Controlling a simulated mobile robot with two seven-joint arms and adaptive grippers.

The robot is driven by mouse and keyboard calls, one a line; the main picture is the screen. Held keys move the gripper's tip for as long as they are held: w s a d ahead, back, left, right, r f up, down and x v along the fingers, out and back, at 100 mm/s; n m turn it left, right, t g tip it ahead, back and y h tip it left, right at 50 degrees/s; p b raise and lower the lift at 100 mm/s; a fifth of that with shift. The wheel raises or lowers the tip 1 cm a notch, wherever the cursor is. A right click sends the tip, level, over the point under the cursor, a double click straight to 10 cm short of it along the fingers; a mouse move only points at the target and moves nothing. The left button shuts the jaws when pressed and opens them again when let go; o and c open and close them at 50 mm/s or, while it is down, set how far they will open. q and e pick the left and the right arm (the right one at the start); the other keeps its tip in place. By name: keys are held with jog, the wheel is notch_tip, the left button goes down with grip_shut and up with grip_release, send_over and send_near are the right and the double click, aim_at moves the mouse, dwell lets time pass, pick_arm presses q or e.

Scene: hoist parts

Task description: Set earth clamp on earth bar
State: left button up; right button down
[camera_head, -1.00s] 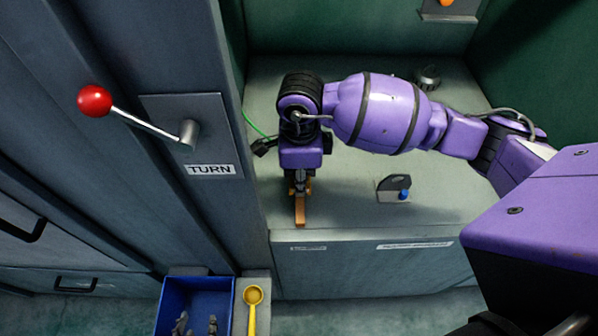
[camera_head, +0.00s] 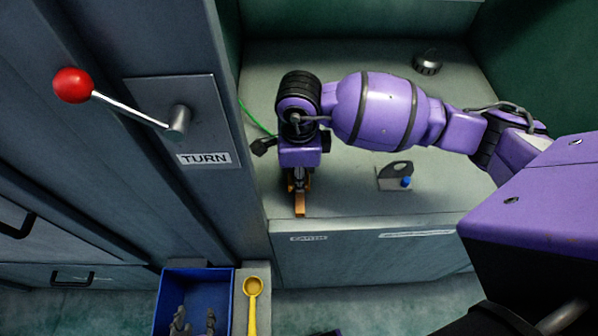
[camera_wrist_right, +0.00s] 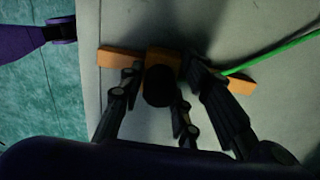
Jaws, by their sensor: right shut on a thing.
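My right gripper (camera_head: 300,186) reaches down over an orange bar (camera_head: 300,206) that runs to the counter's front edge. In the right wrist view the bar (camera_wrist_right: 118,57) lies across the counter, and dark fingers (camera_wrist_right: 178,108) are shut around an orange block with a black round knob (camera_wrist_right: 159,86), which looks like the earth clamp. The block overlaps the bar; whether it touches is unclear. A green cable (camera_wrist_right: 275,52) reaches the bar's right part. Two grey prongs, seemingly my left gripper's fingertips (camera_head: 195,320), show apart at the bottom edge over the blue bin.
A red-knobbed lever (camera_head: 73,85) sticks out of the cabinet at left, above a TURN label (camera_head: 204,158). A grey bracket with a blue piece (camera_head: 396,177) and a dark knob (camera_head: 428,63) stand on the counter. A blue bin (camera_head: 199,273) and yellow ladle (camera_head: 253,288) are in front.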

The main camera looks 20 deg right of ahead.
pick_arm(q)
jog(key=shift+s, duration=0.1)
jog(key=shift+s+a+f, duration=0.1)
jog(key=shift+s+f, duration=0.2)
jog(key=shift+f, duration=0.05)
pick_arm(e)
jog(key=shift+f, duration=0.2)
pick_arm(q)
jog(key=shift+s, duration=0.1)
pick_arm(e)
jog(key=shift+f, duration=0.2)
jog(key=c, duration=1.6)
grip_release()
pick_arm(q)
jog(key=shift+w+r, duration=0.15)
jog(key=shift+w, duration=0.15)
pick_arm(e)
jog(key=o, duration=0.4)
